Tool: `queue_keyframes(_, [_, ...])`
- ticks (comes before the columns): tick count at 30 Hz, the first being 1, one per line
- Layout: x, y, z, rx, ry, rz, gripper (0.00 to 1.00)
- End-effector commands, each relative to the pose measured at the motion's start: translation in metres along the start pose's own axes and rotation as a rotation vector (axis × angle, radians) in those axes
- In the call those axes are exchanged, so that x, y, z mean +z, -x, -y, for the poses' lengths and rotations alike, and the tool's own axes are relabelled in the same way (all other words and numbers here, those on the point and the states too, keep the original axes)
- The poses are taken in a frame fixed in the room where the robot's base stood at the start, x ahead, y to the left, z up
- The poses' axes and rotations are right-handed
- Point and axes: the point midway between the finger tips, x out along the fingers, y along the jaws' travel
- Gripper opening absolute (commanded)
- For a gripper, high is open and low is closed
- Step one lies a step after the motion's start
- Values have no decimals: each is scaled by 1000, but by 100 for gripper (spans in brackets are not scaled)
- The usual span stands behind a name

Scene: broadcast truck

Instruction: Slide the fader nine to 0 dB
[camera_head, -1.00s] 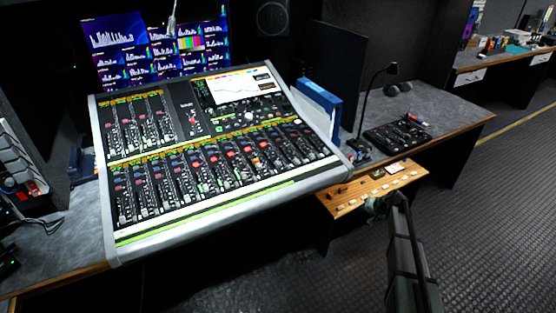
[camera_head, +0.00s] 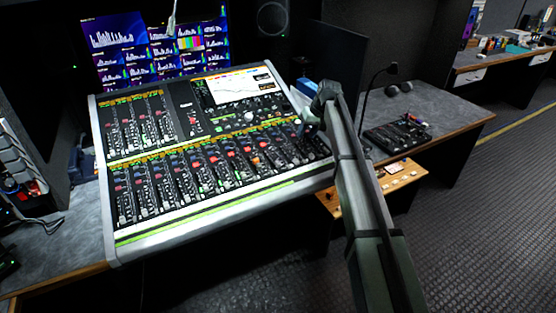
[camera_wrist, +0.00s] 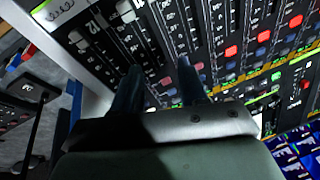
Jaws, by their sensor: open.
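The mixing console (camera_head: 178,219) stands tilted on the desk, with a long lower row of channel faders (camera_head: 205,187). I cannot tell which fader is number nine in the head view. In the wrist view, white fader caps (camera_wrist: 125,10) sit in dark slots at the upper left, and the small channel numbers are hard to read. My gripper (camera_head: 303,126) is over the right end of the console. In the wrist view, my gripper (camera_wrist: 160,75) is open and empty, its two fingers apart above the channel strips. My arm hides part of the console's right edge.
Monitors (camera_head: 150,50) stand behind the console. A gooseneck lamp (camera_head: 372,85) and a small black control panel (camera_head: 398,134) are to the right. The floor at right is clear.

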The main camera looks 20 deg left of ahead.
Motion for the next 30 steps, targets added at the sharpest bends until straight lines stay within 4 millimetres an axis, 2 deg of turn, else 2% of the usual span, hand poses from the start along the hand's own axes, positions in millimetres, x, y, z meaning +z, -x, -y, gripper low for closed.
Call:
queue_keyframes(1, [2,6,27,23,42,45,43])
queue_keyframes(6, [16,26,91,110,144,187,43])
queue_keyframes(9, [23,37,117,149,180,246,43])
queue_keyframes(12, [28,45,133,177,201,283,43])
queue_keyframes(15, [31,48,141,191,212,303,43])
queue_keyframes(20, [35,41,141,196,214,310,43])
queue_keyframes(30, [51,-10,128,194,213,310,43])
